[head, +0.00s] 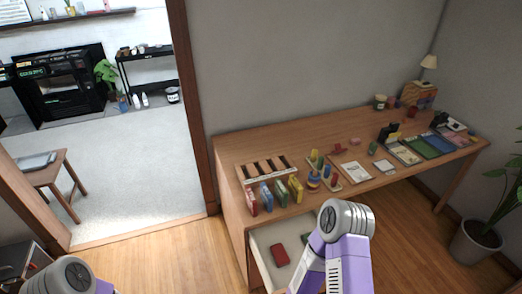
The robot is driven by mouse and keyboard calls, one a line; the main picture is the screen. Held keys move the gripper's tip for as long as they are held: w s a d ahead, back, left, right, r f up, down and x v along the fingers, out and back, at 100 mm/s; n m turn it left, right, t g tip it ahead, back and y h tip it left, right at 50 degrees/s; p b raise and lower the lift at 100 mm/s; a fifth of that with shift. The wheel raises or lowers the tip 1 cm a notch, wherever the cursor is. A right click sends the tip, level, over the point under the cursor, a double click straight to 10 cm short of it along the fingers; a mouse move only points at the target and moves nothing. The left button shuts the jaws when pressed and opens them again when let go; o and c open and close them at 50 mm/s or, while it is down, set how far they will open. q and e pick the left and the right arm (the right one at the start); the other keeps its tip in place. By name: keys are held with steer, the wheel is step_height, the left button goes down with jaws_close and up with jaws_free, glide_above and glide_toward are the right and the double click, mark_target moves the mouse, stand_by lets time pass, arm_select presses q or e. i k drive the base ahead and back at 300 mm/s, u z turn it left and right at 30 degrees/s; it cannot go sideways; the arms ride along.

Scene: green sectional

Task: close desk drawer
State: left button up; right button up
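The wooden desk (330,130) stands against the wall. Its drawer (262,238) at the left end is pulled open, and its pale inside shows. A red object (280,255) lies in the drawer, with a small dark object (305,238) near it. My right arm, purple with a grey joint, reaches over the right part of the drawer and hides that part and its front edge. My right gripper is not visible. Only a grey joint and a bit of purple of my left arm show at the bottom left; my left gripper is out of view.
A potted plant (480,235) stands at right. A doorway opens at left, with a small wooden table (45,172) beyond. Wood floor is clear left of the drawer.

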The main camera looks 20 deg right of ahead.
mark_target(289, 232)
steer(key=z, duration=1.05)
steer(key=k, duration=0.45)
steer(key=u, duration=0.75)
steer(key=i, duration=0.6)
steer(key=z, duration=0.8)
